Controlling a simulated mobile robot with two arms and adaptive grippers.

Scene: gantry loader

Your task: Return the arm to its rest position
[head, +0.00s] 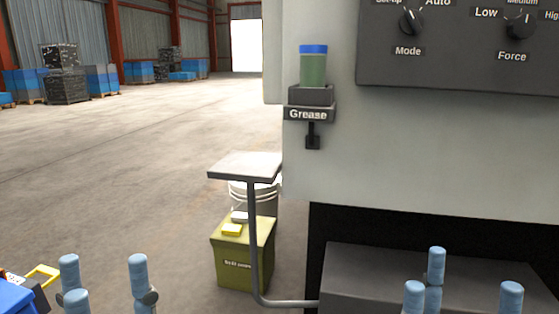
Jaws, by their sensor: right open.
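My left gripper (105,281) shows at the bottom left, with its blue fingertips pointing up. The fingertips stand apart with nothing between them. My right gripper (466,284) shows at the bottom right, in front of the dark lower part of the machine. Its blue fingertips are spread and empty. Only the finger ends of both grippers are in view. The palms and arms are below the picture's edge.
The machine (400,150) fills the right side, with a control panel (455,65) and a grease cup (313,68). Floor at left is open.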

